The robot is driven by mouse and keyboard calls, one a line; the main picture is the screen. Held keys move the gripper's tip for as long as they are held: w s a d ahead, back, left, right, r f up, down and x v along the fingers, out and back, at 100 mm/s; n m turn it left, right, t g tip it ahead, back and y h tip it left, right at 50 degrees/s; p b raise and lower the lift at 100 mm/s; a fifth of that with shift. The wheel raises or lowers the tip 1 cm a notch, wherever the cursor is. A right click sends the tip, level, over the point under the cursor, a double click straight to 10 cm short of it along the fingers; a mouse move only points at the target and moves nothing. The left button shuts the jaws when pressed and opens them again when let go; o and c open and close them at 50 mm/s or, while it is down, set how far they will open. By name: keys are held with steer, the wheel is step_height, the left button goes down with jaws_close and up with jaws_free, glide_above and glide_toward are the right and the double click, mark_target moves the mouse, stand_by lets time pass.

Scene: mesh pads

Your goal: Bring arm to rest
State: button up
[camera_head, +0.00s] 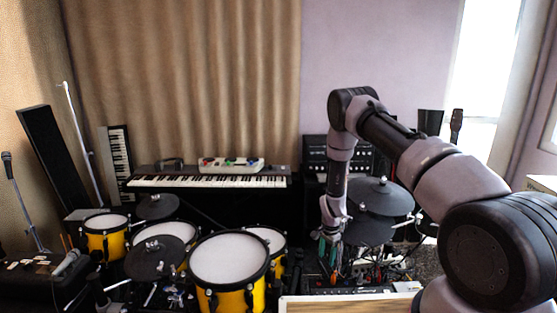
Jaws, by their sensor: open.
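My arm (435,165) reaches in from the lower right, rises to a bent elbow and hangs down at its far end. My gripper (332,240) points downward, right of the yellow drums. It is small and dark against cluttered gear, so its fingertips are hard to make out. It seems to hold nothing. I cannot tell how far it is above the things below it.
A yellow drum set (229,260) stands left of the gripper. Dark cymbal pads (372,195) are behind and right of it. A keyboard (210,181) stands at the back before a curtain. A pale board edge (345,304) is at the front. Open air lies above the drums.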

step_height(320, 180, up, 32)
steer(key=w+n+t+y, duration=0.1)
steer(key=w+n+t, duration=0.1)
steer(key=s+d+r+n+t, duration=0.1)
steer(key=s+r, duration=0.2)
steer(key=r, duration=0.4)
steer(key=s+d+r+n+y, duration=0.1)
steer(key=s+r, duration=0.2)
steer(key=r, duration=0.3)
steer(key=s+d+r+t, duration=0.1)
steer(key=s+r, duration=0.2)
steer(key=r, duration=0.4)
steer(key=s+d+r+n+t, duration=0.1)
steer(key=s+r, duration=0.4)
steer(key=s, duration=0.7)
steer(key=s+d+r+n+t, duration=0.1)
steer(key=s+r, duration=0.4)
steer(key=s, duration=0.6)
steer(key=shift+s+d+r+n+t, duration=0.4)
steer(key=shift+d+n, duration=0.1)
steer(key=shift+n, duration=0.3)
steer(key=shift+c, duration=0.8)
steer(key=shift+d, duration=0.15)
